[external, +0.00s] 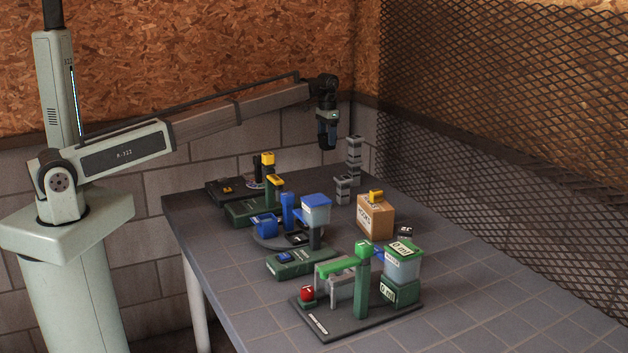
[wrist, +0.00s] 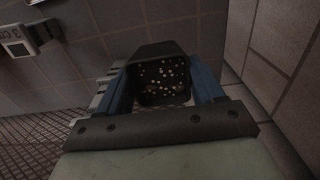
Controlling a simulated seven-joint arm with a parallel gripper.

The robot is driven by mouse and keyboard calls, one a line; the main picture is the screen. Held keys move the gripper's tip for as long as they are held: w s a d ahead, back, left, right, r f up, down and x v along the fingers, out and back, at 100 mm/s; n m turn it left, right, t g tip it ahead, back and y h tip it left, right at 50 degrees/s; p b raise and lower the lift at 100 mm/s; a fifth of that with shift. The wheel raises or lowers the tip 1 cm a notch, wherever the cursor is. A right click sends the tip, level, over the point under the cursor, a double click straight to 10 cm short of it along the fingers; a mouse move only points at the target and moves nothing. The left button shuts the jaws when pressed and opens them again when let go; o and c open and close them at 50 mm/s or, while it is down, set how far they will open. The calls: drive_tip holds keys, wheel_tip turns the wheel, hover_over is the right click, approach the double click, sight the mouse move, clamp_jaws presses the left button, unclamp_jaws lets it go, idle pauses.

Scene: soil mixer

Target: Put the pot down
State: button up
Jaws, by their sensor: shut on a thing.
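A dark square pot (wrist: 161,82) with pale specks on dark contents shows in the wrist view between the two blue fingers of my gripper (wrist: 163,88). The fingers are shut on the pot's sides. In the external view my gripper (external: 327,138) hangs above the far end of the table, near the back wall and left of a grey stack of blocks. The pot is hard to make out from there. The grey tiled table (external: 480,315) is below, with a gap under the gripper.
A grey stack (external: 354,160) and a shorter one (external: 342,190) stand close to my gripper. A cardboard box (external: 375,217), a blue-lidded device (external: 315,210) and a green dispenser (external: 402,262) stand nearer the front. The table's right front is clear. A mesh fence (external: 500,120) runs along the right.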

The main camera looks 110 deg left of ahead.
drive_tip(key=shift+f, duration=5.95)
drive_tip(key=shift+f, duration=0.1)
drive_tip(key=o, duration=1)
wheel_tip(320, 180, up, 12)
drive_tip(key=shift+r, duration=0.15)
